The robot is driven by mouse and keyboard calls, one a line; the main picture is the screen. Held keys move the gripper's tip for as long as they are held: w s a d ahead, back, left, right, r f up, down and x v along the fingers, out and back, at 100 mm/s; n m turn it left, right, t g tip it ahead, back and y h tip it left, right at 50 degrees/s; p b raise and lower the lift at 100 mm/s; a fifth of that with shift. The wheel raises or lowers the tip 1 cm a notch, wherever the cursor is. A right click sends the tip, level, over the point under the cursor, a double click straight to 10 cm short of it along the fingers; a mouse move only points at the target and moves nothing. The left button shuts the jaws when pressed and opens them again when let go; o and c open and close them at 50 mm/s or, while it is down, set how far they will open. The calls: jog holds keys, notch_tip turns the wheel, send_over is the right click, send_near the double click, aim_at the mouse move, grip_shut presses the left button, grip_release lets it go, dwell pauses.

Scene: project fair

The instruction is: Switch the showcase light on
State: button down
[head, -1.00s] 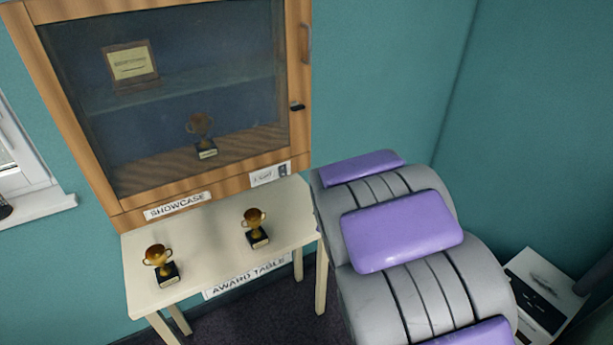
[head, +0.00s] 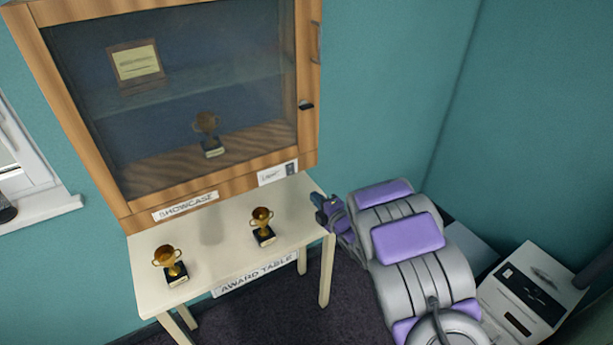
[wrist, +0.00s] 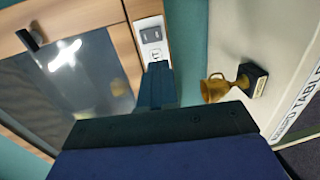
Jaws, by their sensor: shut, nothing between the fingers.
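The showcase (head: 215,172) is a wooden cabinet with a glass door on the teal wall. Its inside looks dim in the head view. A small dark light switch (head: 291,168) sits on the lower right of its frame, beside a white label (head: 271,176). In the wrist view the switch (wrist: 151,34) shows just beyond my fingertips. My gripper (head: 318,202) is shut and empty, below and to the right of the switch at the table's right end. In the wrist view its fingers (wrist: 157,70) point at the switch plate and partly cover it. I cannot see any contact.
The award table (head: 215,257) stands under the showcase with two gold trophies, one at left (head: 170,265) and one nearer the switch (head: 262,226). A dark latch (head: 306,105) sticks out from the door's right side. A white machine (head: 530,300) stands at the right.

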aim_at(291, 174)
dwell(0.4)
jog(key=b+x, duration=0.1)
jog(key=x, duration=1.3)
jog(key=shift+s+a+b, duration=0.1)
jog(key=shift+b, duration=0.25)
jog(key=shift+f+b, duration=0.1)
jog(key=shift+b, duration=0.2)
jog(key=shift+y, duration=0.3)
